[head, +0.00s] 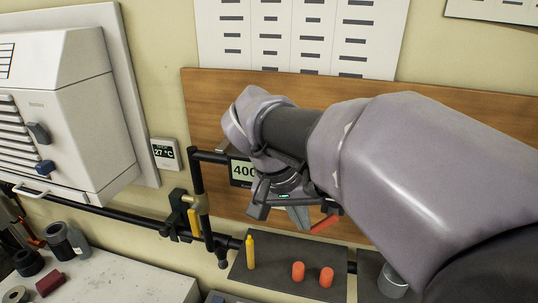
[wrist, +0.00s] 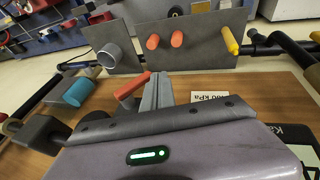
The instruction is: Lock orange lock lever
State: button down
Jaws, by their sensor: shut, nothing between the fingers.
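The orange lock lever (head: 325,224) is a flat red-orange bar sticking out just right of my gripper (head: 299,216) in the head view. In the wrist view the lever (wrist: 133,85) lies slanted, just left of the shut grey fingers of my gripper (wrist: 160,82). The fingers are shut with nothing between them. They are close beside the lever; I cannot tell whether they touch it. The lever's mount is partly hidden behind my gripper and arm.
A dark shelf plate (head: 284,284) carries two orange pegs (head: 298,271) (head: 326,277) and a yellow handle (head: 250,252). A 400 display (head: 243,171) and black pipes (head: 197,190) stand left of my gripper. A teal cylinder (wrist: 79,92) is left of the lever in the wrist view.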

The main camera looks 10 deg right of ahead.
jog(key=shift+f+b, duration=0.3)
jog(key=shift+f, duration=0.1)
dwell(0.6)
jog(key=p+v, duration=0.3)
jog(key=v, duration=1.4)
jog(key=shift+s+r+p, duration=0.15)
jog(key=shift+s+p, duration=0.05)
jog(key=shift+p, duration=0.1)
